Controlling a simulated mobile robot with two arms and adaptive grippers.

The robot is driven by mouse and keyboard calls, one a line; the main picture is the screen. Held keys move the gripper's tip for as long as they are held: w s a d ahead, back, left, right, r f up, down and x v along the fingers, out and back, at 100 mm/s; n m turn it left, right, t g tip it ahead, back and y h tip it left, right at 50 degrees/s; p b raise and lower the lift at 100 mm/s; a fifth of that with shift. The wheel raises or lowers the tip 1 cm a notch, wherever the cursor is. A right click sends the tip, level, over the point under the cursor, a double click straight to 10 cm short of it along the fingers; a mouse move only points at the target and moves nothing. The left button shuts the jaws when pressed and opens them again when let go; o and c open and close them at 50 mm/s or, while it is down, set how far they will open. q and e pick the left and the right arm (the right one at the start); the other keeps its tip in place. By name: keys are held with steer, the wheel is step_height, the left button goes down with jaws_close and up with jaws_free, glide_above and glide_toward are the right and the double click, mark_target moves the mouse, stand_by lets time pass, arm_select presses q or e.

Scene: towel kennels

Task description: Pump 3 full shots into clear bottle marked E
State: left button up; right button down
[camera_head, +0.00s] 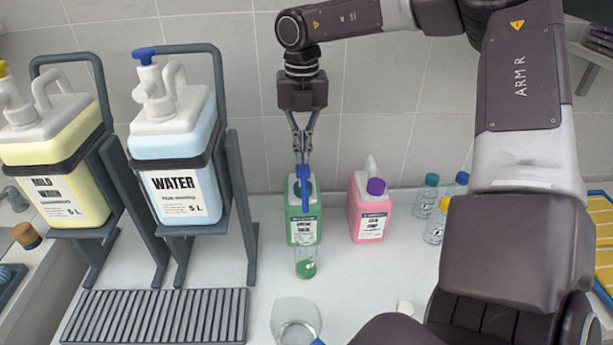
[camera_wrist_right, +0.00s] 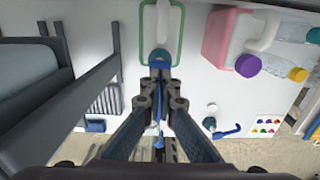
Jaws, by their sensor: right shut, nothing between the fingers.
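A green jug (camera_head: 291,222) with a blue pump (camera_head: 304,180) stands on the counter at the middle of the head view. A small clear bottle (camera_head: 306,262) stands in front of it below the pump's spout, with some green liquid at the bottom. I cannot read its mark. My right gripper (camera_head: 302,160) points down, shut and empty, with its fingertips at the top of the pump. In the right wrist view the fingertips (camera_wrist_right: 160,78) are by the blue pump head (camera_wrist_right: 158,60). I cannot tell how hard they touch. My left gripper is not in view.
A pink jug (camera_head: 368,215) with a purple cap stands to the right. Several capped clear bottles (camera_head: 434,228) are beyond it. WATER (camera_head: 185,150) and yellow (camera_head: 65,170) jugs sit in grey stands at left, behind a slotted drain tray (camera_head: 155,315). A clear round vessel (camera_head: 297,312) is in front.

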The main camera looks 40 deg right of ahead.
mark_target(303, 167)
steer(key=shift+f+b, duration=2.1)
steer(key=shift+f, duration=0.4)
steer(key=shift+r, duration=0.1)
steer(key=shift+r+p, duration=1.55)
steer(key=shift+r, duration=1)
steer(key=shift+f, duration=0.15)
steer(key=shift+f+b, duration=2.3)
steer(key=shift+f, duration=0.25)
steer(key=shift+r, duration=0.15)
steer(key=shift+r+p, duration=1.7)
steer(key=shift+r, duration=0.9)
